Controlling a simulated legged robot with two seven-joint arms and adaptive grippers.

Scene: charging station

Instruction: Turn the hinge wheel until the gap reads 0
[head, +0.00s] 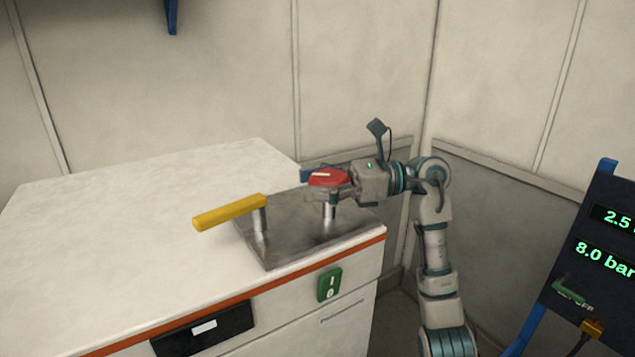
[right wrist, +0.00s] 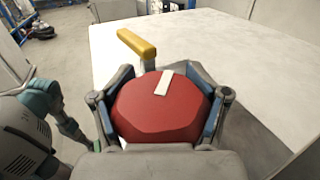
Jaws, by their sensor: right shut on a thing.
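The red hinge wheel (head: 328,178) sits on a short metal post on a grey metal plate (head: 300,234) at the right end of the white counter. It has a white mark on top. In the right wrist view the wheel (right wrist: 160,108) fills the space between the fingers. My right gripper (head: 326,184) is shut on the wheel, with a blue-padded finger on each side (right wrist: 158,112). My left gripper is not in view. A gap reading cannot be identified; a dark panel (head: 598,250) at the right shows "2.5" and "8.0 bar", partly cut off.
A yellow lever (head: 230,212) on a metal post stands left of the wheel, reaching over the counter (head: 120,235). A green switch (head: 330,285) marked 1 and 0 is on the counter's front. The counter's left part is clear. Walls stand close behind.

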